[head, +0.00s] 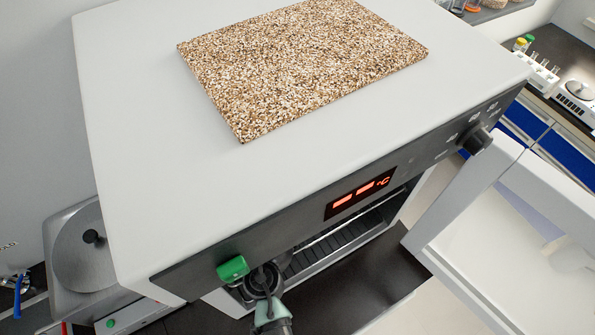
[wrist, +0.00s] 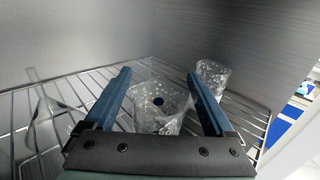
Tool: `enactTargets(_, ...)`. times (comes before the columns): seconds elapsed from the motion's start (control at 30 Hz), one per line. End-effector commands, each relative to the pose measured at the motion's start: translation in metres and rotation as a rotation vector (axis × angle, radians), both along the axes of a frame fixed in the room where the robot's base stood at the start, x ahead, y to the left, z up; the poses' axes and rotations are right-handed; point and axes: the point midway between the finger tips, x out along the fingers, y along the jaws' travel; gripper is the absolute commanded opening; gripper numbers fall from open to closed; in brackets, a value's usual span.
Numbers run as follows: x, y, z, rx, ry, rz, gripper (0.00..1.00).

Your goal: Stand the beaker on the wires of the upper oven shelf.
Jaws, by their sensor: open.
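A clear, speckled glass beaker (wrist: 160,118) is between the two dark blue fingers of my gripper (wrist: 158,80) in the wrist view. The fingers are open, one on each side, with a gap to the glass visible at least on the right. The beaker looks upright on the wire oven shelf (wrist: 90,88); its lower edge is partly hidden by my gripper's body. A dark blue round spot shows on or through it. In the head view my arm reaches into the oven (head: 200,230) under its front panel, and the fingers and beaker are hidden.
A second clear glass vessel (wrist: 212,74) stands behind and right on the wires. The oven door (head: 520,230) stands open at the right. A speckled slab (head: 300,62) lies on the oven top.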

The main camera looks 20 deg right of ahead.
Motion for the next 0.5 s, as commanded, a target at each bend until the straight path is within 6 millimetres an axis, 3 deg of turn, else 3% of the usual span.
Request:
enactTargets(0.17,-0.012,0.008,0.000,0.000,0.001,0.002,0.89)
enactTargets(0.5,-0.071,0.048,-0.002,0.000,0.002,0.004,0.89)
